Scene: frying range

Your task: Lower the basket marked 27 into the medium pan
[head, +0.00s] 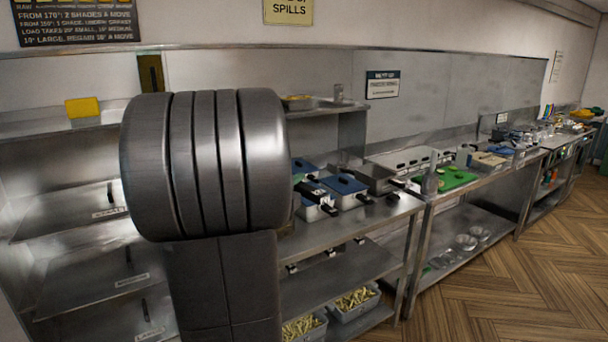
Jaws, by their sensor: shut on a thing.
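My gripper is not in view. A large grey link of my own arm fills the left middle of the head view and hides part of the counter behind it. Several steel pans with blue tops and black handles stand on the counter right of the arm, one of them a blue-topped pan (343,188). I cannot tell which is the medium pan. No basket marked 27 can be made out.
Trays of cut chips (352,302) stand on the low shelf below the counter. A green board (448,178) lies on the steel counter (470,195) further right. Labelled steel shelves (100,212) are at the left. The wooden floor (530,270) at the right is clear.

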